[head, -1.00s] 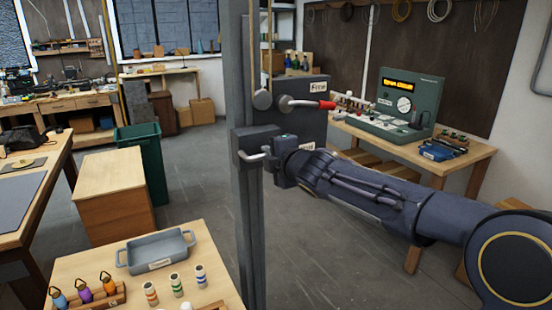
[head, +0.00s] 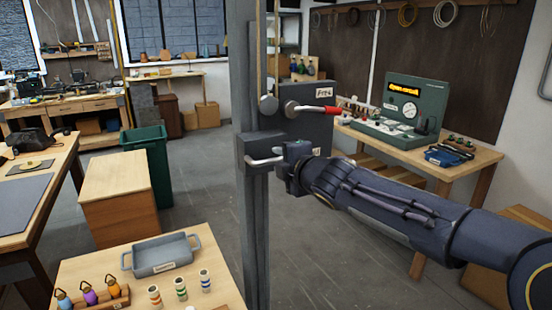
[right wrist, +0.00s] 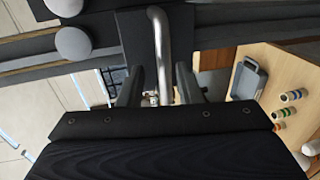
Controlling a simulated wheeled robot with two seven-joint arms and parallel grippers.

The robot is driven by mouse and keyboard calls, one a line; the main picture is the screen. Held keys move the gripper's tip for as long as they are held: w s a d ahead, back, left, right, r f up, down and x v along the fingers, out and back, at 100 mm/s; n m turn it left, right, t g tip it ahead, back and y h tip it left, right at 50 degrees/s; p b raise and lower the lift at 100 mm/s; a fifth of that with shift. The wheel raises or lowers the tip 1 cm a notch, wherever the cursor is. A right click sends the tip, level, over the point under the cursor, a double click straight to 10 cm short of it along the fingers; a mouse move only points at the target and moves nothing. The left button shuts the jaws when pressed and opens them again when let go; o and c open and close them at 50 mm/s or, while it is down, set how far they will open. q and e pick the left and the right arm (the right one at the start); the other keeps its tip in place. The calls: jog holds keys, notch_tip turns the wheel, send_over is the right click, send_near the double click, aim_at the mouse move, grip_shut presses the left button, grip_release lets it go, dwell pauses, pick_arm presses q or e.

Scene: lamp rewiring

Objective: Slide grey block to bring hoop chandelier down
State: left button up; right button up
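The grey block (head: 260,147) sits on the upright grey post (head: 256,225), with a bent metal handle (head: 266,161) on its front. In the head view my right gripper (head: 284,160) is at the handle's right end. In the right wrist view the handle (right wrist: 160,50) reaches in between the two fingers of my right gripper (right wrist: 158,92). The fingers stand apart with gaps beside the bar, so it looks open. The hoop chandelier is not in view. My left gripper is not in view.
A red-handled lever (head: 318,109) and a round knob (head: 268,106) are just above the block. A table with a grey tray (head: 161,257) is at the lower left. A green bin (head: 146,165) stands behind. A green test console (head: 407,108) is on the right bench.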

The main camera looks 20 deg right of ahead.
jog(key=p+v, duration=0.1)
jog(key=v, duration=0.3)
jog(key=shift+s+r, duration=0.1)
jog(key=shift+s, duration=0.3)
